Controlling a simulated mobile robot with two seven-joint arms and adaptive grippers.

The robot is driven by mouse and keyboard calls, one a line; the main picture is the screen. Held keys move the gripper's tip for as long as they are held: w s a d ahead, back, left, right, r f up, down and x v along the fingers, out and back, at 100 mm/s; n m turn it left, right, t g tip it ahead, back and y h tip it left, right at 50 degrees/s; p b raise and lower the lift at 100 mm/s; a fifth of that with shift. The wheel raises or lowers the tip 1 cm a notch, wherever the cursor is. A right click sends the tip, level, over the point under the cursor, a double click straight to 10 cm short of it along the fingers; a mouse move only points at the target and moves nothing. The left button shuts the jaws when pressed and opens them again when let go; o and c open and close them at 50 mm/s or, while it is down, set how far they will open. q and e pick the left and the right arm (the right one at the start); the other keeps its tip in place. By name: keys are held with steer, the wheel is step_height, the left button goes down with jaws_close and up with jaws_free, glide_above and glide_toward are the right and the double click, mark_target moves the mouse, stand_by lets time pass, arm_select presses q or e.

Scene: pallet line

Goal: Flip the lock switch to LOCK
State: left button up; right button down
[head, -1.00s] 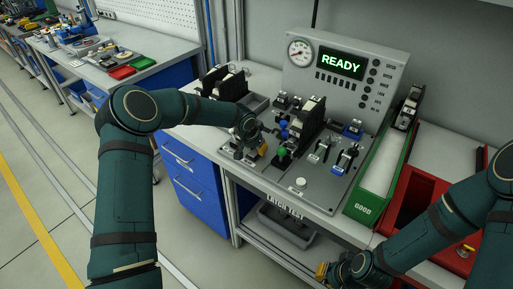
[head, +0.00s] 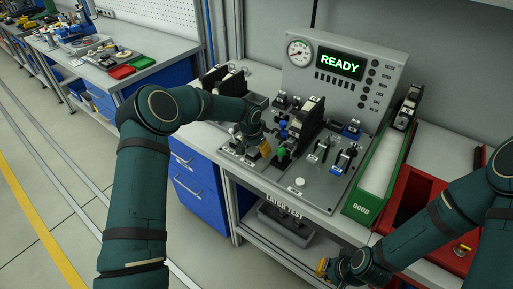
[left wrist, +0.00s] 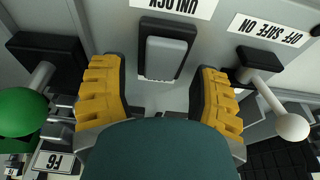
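In the head view my left gripper (head: 263,148) is over the left part of the test panel (head: 318,186), hiding the switch. My right gripper (head: 322,267) hangs low before the bench, its opening unclear.
A green-knobbed lever (left wrist: 22,112) and a white-balled OFF/SAFE/ON lever (left wrist: 292,127) flank my left fingers closely. A display box (head: 342,65) reading READY stands behind the panel. A green chute (head: 362,207) and a red bin (head: 385,222) lie to the right.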

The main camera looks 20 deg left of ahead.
mark_target(252, 153)
arm_select(q)
steer(key=shift+r, duration=0.1)
steer(key=d+v, duration=0.1)
steer(key=v, duration=1.1)
steer(key=shift+a, duration=0.45)
